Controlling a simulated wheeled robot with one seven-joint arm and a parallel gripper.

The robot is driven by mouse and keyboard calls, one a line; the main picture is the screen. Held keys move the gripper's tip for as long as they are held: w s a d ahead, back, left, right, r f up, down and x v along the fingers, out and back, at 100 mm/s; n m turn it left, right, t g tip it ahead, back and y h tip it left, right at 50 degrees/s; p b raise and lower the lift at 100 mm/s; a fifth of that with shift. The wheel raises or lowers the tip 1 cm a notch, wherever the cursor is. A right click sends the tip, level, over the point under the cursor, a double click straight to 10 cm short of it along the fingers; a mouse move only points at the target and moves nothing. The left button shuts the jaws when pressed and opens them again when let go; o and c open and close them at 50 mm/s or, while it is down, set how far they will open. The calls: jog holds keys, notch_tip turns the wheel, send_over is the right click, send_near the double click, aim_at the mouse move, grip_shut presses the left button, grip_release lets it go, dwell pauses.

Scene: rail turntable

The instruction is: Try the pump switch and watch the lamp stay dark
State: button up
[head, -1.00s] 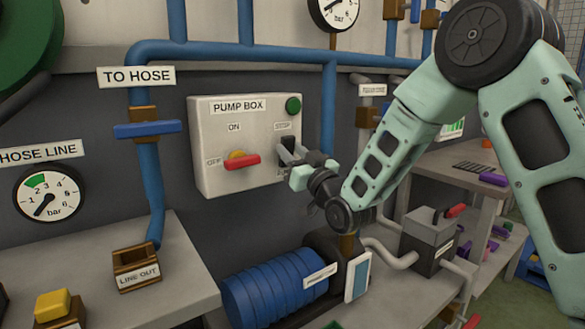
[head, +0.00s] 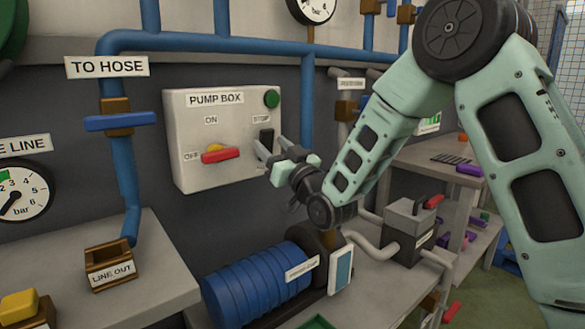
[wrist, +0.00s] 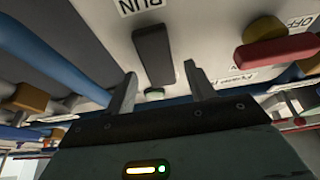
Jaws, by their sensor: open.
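The grey pump box (head: 190,115) hangs on the back wall in the head view. Its round lamp (head: 272,98) at the upper right is plain green, with no visible glow. Below the STOP label is a black switch (head: 266,137), seen large in the wrist view (wrist: 153,55) near an upside-down RUN label. My gripper (head: 262,150) is open and empty in front of the switch's lower part. In the wrist view the two fingers (wrist: 160,88) are spread either side of the switch's line; contact cannot be told. The red handle (head: 222,155) lies sideways near OFF.
A blue pipe with a valve (head: 120,122) runs down at left to a LINE OUT block (head: 110,268). A blue ribbed motor (head: 255,285) stands below the box. A grey box with a red lever (head: 410,225) stands at right, below my arm.

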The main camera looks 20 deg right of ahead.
jog(key=b+v, duration=1.5)
jog(key=v, duration=0.1)
jog(key=shift+s+f+b, duration=0.3)
jog(key=shift+b, duration=0.05)
